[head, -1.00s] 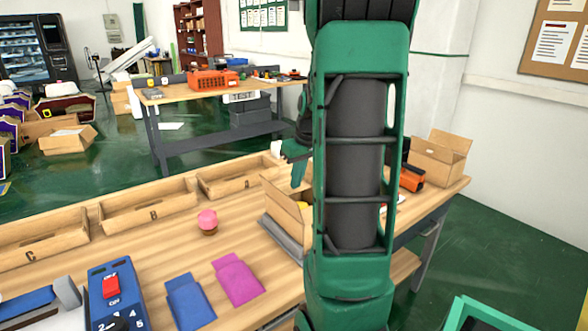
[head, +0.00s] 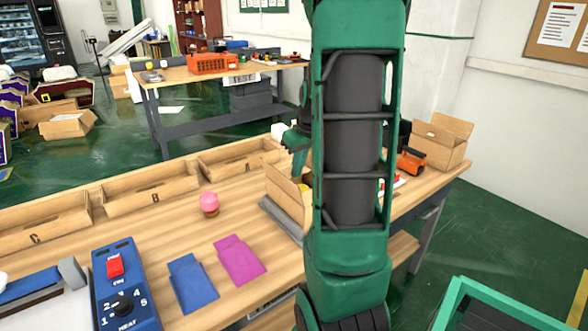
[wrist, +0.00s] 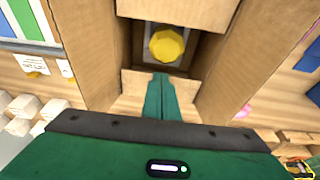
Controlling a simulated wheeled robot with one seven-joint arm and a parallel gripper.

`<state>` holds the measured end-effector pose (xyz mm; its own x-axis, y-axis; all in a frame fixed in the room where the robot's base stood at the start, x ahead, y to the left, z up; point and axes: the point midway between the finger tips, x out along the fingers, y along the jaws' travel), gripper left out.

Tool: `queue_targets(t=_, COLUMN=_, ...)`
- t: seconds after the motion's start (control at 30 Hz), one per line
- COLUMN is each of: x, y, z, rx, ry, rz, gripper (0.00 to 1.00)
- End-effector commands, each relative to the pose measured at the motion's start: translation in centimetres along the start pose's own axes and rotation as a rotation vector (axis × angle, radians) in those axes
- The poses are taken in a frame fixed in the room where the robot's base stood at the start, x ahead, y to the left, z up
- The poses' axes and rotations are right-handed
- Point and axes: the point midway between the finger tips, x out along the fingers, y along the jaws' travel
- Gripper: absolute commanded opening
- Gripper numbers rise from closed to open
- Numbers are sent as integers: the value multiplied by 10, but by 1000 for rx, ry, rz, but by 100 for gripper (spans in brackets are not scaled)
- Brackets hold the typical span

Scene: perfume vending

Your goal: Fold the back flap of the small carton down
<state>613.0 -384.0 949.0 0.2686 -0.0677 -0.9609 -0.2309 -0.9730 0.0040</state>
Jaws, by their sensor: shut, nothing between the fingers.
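The small open carton (head: 284,187) stands on the wooden workbench in the head view, partly hidden behind my arm. The wrist view looks down into it: a yellow-topped item (wrist: 167,44) sits inside. Side flaps (wrist: 82,45) stand spread to the left and right, and another flap (wrist: 185,10) shows at the top. The back flap (wrist: 130,84) is at the lower edge of the opening, partly covered by my fingers; its exact tilt is unclear. My gripper (wrist: 162,80) is shut and empty, its tips over this flap. Contact cannot be told. In the head view the gripper (head: 298,160) is behind the carton.
A pink-topped item (head: 209,203) stands left of the carton. Wooden bins (head: 150,190) line the back edge. A heat control box (head: 124,285) stands front left. Another open carton (head: 440,140) stands at the right end.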

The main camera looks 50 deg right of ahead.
Motion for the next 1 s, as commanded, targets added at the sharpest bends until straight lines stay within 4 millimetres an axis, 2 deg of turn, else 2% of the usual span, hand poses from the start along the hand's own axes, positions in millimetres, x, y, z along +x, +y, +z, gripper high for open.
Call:
queue_targets(t=0.03, x=5, y=-1, z=6, rx=5, ry=-15, rz=-5, gripper=0)
queue_targets(t=0.17, x=2, y=-2, z=6, rx=6, ry=-17, rz=-6, gripper=0)
queue_targets(t=0.67, x=-18, y=-1, z=-3, rx=3, ry=-9, rz=-3, gripper=0)
queue_targets(t=0.77, x=-29, y=-2, z=-6, rx=2, ry=-9, rz=-3, gripper=0)
queue_targets(t=1.0, x=-77, y=-2, z=-12, rx=4, ry=-11, rz=-3, gripper=0)
